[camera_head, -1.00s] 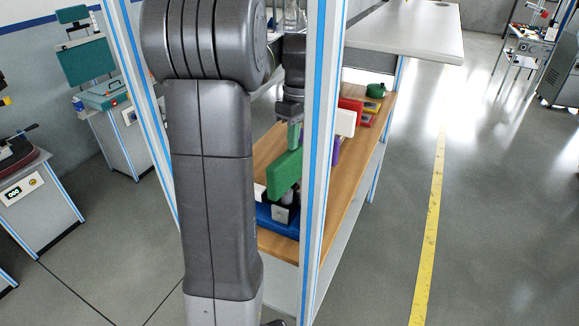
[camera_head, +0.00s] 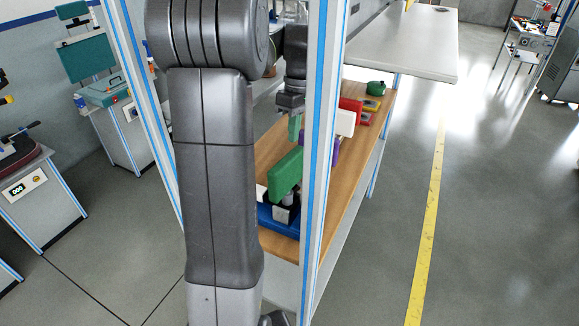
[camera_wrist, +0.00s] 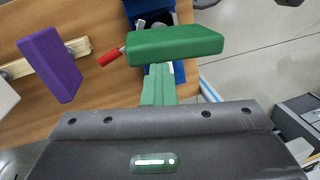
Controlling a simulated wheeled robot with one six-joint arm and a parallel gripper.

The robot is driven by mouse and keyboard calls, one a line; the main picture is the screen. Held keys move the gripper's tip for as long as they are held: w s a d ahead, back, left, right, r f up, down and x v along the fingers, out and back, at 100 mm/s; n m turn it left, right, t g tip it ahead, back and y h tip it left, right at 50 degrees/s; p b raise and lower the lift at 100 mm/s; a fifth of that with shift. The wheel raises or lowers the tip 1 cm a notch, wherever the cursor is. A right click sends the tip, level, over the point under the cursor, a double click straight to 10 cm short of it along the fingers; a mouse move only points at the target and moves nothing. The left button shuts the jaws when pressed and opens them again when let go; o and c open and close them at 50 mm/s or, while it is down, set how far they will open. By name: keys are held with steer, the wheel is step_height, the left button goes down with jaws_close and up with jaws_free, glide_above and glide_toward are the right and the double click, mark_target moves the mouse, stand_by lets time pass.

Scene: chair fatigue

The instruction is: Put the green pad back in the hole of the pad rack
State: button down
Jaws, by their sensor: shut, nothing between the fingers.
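The green pad (camera_head: 285,174) stands tilted over a blue base (camera_head: 268,218) with a dark and silver fixture, partly behind a white and blue post. In the wrist view the green pad (camera_wrist: 175,45) lies across the picture, just beyond the fingertips. My gripper (camera_head: 294,128) has green fingers, shut and empty, close above the pad; they show in the wrist view too (camera_wrist: 160,82). Whether they touch the pad I cannot tell. A pale wooden bar (camera_wrist: 77,47) beside a purple pad (camera_wrist: 50,65) may be the pad rack; its hole is not visible.
A red-handled part (camera_wrist: 108,57) lies next to the green pad. A white pad (camera_head: 345,122), red, yellow and green items stand farther along the wooden shelf (camera_head: 283,244). The blue-striped post (camera_head: 317,180) stands close in front. Open floor lies to the right.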

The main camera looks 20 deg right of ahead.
steer(key=shift+d+r, duration=0.1)
steer(key=shift+r, duration=0.25)
steer(key=c, duration=2.1)
jaws_free()
steer(key=o, duration=0.4)
step_height(320, 180, up, 14)
steer(key=w+d, duration=0.1)
steer(key=d, duration=0.1)
steer(key=shift+w+f+b, duration=0.2)
steer(key=shift+w+b, duration=0.15)
steer(key=shift+b, duration=0.1)
steer(key=f, duration=0.5)
steer(key=s+a+f, duration=0.1)
steer(key=f, duration=0.4)
steer(key=a+f, duration=0.1)
steer(key=f, duration=0.4)
steer(key=shift+s+a, duration=0.1)
steer(key=shift+s, duration=0.3)
